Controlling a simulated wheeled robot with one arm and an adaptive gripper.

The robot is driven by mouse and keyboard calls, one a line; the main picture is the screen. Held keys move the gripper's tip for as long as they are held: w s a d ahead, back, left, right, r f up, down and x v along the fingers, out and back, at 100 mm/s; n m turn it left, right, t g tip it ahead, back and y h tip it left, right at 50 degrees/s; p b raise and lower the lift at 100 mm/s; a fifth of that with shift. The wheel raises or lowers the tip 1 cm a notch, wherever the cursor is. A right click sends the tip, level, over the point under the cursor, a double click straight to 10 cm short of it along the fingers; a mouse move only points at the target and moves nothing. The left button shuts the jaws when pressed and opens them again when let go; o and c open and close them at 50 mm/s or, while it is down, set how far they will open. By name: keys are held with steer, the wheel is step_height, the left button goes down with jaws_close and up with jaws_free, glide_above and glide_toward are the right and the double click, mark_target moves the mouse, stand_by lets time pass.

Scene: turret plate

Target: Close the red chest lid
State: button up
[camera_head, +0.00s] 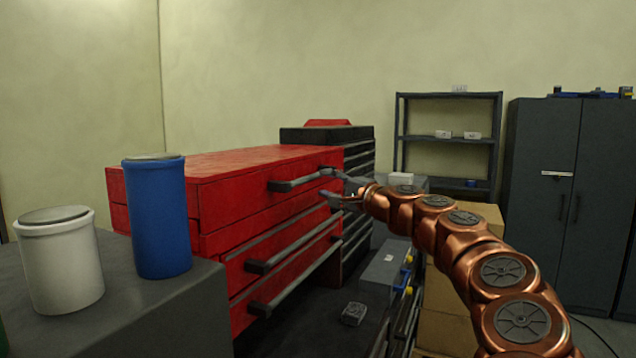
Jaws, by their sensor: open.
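The red chest (237,272) stands left of centre, with several drawers and grey bar handles. Its red lid (240,195) lies down over the top, and I see no wide gap beneath its front edge. A grey handle (296,183) sits on the lid's front face. My gripper (335,186) is open at the right end of this handle, fingers pointing left towards the chest front. I cannot tell whether a finger touches the handle or the lid. The chest's lower left is hidden by the canisters and the grey surface.
A blue canister (158,220) and a white canister (60,262) stand on a grey surface at left front. A dark chest (357,160) stands behind the red one. Cardboard boxes (445,290) stand beneath my arm. Shelves (448,118) and a cabinet (545,200) are at back right.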

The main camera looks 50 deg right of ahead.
steer(key=s, duration=0.6)
steer(key=shift+a+f, duration=0.35)
steer(key=shift+s, duration=0.1)
